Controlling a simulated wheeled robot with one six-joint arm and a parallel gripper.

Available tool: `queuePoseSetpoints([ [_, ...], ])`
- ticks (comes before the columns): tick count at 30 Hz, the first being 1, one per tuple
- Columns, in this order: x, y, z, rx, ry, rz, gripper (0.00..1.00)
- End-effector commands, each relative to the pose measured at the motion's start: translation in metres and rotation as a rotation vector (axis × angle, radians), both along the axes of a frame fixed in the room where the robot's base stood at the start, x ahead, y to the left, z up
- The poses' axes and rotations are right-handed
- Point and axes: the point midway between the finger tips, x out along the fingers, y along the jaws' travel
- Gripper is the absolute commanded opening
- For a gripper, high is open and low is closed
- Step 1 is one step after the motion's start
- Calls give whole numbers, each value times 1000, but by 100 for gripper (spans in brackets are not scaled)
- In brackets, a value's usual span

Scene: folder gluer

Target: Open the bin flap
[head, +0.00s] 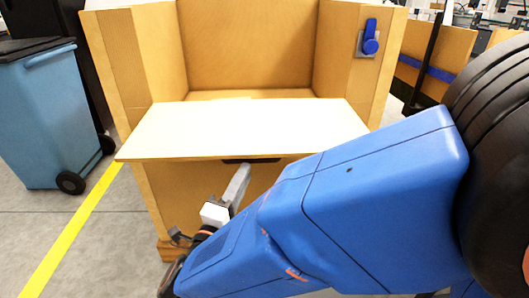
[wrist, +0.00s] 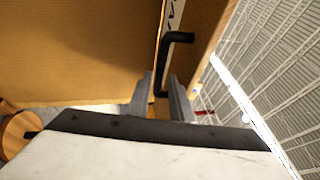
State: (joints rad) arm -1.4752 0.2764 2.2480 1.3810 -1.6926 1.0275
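The bin flap (head: 240,130) is a pale panel across the front of the cardboard-coloured bin (head: 170,55). It looks tilted outward, near level, with its front edge towards me. A black handle (head: 250,160) shows just under that edge, partly hidden. In the wrist view the black bent handle (wrist: 177,42) stands out from the panel. My gripper (wrist: 160,88) has its two grey fingers apart, one on each side of the handle's lower part. I cannot tell whether they touch it. In the head view one grey finger (head: 236,186) shows below the flap.
A blue latch (head: 371,40) is on the bin's right front post. A blue wheeled bin (head: 45,110) stands at the left, beside a yellow floor line (head: 75,225). My blue arm covers the lower right. More wooden bins (head: 440,65) stand behind at right.

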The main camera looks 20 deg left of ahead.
Motion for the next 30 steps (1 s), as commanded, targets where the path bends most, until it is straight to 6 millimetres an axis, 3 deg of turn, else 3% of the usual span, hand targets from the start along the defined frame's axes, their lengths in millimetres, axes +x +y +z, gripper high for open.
queuePoseSetpoints([
  [6,34,-1,7,2,0,-4,20],
  [12,55,-1,12,1,1,-2,20],
  [25,62,-1,13,1,0,0,20],
  [28,62,-1,13,1,0,0,0],
  [30,62,-1,13,1,0,0,0],
])
